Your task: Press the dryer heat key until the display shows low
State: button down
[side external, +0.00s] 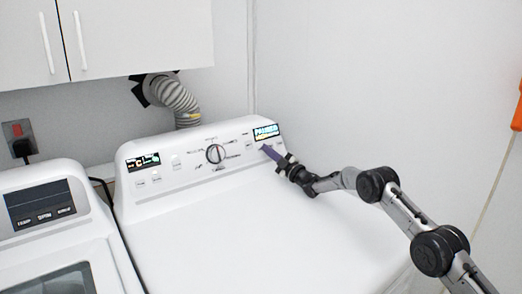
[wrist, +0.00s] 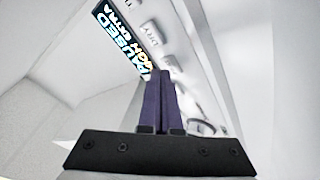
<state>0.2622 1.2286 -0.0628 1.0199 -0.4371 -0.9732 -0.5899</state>
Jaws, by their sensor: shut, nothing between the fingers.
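The white dryer (side external: 260,225) has a sloped control panel with a round knob (side external: 215,153). A lit display (side external: 266,131) is at the panel's right end. In the wrist view this display (wrist: 122,42) is rotated; one line seems to read PAUSED, the other is unclear. Small white keys (wrist: 150,28) line the panel beside it; their labels are too small to read surely, so I cannot tell which is the heat key. My gripper (side external: 264,148), with purple fingers, is shut and empty at the panel just below the display. In the wrist view its fingertips (wrist: 160,75) overlap the key row; contact is unclear.
A second lit display (side external: 143,161) is at the panel's left. A white washer (side external: 60,240) stands left of the dryer. A vent hose (side external: 180,100) rises behind, under the cabinets (side external: 140,38). A wall is to the right. The dryer's top is clear.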

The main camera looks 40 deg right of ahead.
jog(key=shift+w+f, duration=0.15)
jog(key=shift+w, duration=0.25)
dwell(0.8)
jog(key=shift+s, duration=0.1)
jog(key=shift+s+r, duration=0.3)
jog(key=shift+s, duration=0.4)
jog(key=shift+s+r, duration=0.3)
jog(key=shift+s, duration=0.5)
jog(key=shift+s+r, duration=0.25)
jog(key=shift+s, duration=0.5)
jog(key=shift+s+r, duration=0.3)
jog(key=shift+s, duration=0.5)
